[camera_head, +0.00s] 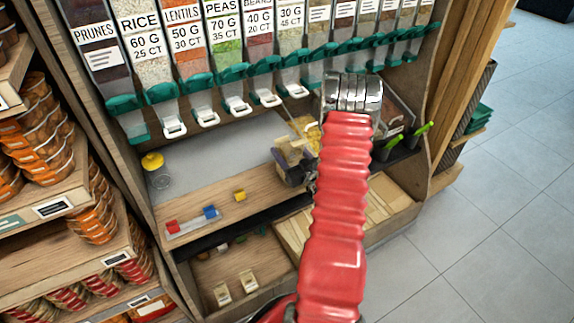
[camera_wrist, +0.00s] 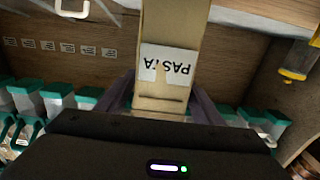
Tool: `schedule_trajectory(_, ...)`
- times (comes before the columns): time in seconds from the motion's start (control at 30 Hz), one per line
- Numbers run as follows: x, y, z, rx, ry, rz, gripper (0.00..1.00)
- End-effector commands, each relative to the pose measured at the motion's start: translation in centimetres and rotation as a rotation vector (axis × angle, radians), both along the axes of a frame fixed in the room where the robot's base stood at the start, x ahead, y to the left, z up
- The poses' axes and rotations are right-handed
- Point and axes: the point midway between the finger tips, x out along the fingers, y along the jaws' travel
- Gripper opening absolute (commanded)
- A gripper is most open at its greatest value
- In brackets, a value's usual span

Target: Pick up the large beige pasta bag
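The beige pasta bag (camera_wrist: 165,90) is in the middle of the wrist view, its white PASTA label upside down. My gripper (camera_wrist: 161,84) has its two dark purple fingers on either side of the bag's lower part in that view. The fingertips are at or very near its sides; whether they press on it is not clear. In the head view my gripper (camera_head: 293,168) is over the wooden shelf, partly hidden by my red arm. The beige bag (camera_head: 289,151) shows there only in small part.
Green-based dispensers (camera_head: 205,90) line the back above the shelf. A yellow-lidded jar (camera_head: 153,162) stands at left. A yellow block (camera_head: 239,195) is nearby. Bare wood (camera_head: 225,208) lies along the shelf front.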

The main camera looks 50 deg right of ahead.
Motion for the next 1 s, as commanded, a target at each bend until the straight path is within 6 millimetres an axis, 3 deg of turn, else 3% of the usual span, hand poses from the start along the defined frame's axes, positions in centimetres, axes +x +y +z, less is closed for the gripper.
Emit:
schedule_trajectory(0.77,-0.01,-0.01,0.0,0.0,0.0,0.0,0.06)
schedule_trajectory(1.0,-0.01,-0.03,0.07,-0.001,-0.001,0.0,0.04)
